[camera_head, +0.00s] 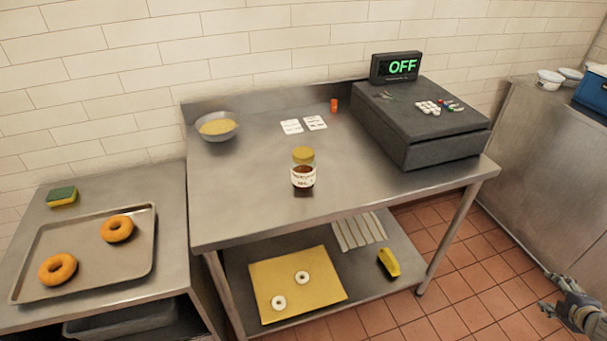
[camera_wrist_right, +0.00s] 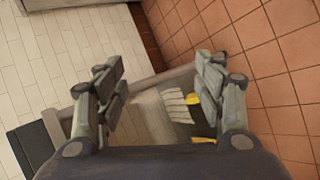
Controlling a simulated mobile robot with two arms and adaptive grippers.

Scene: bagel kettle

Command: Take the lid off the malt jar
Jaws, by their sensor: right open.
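The malt jar (camera_head: 303,176) stands upright on the steel table in the head view, with dark contents and a white label. Its yellowish lid (camera_head: 303,155) sits on top of it. My right gripper (camera_head: 553,295) is at the lower right of the head view, over the floor and well away from the jar. In the right wrist view its two fingers (camera_wrist_right: 160,85) are spread apart with nothing between them. My left gripper is in neither view.
The steel table (camera_head: 240,190) also holds a bowl (camera_head: 217,135), white cards (camera_head: 292,126), an orange item (camera_head: 334,105) and a dark cash register (camera_head: 420,130). A tray (camera_head: 88,285) with two bagels is at left. The table around the jar is clear.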

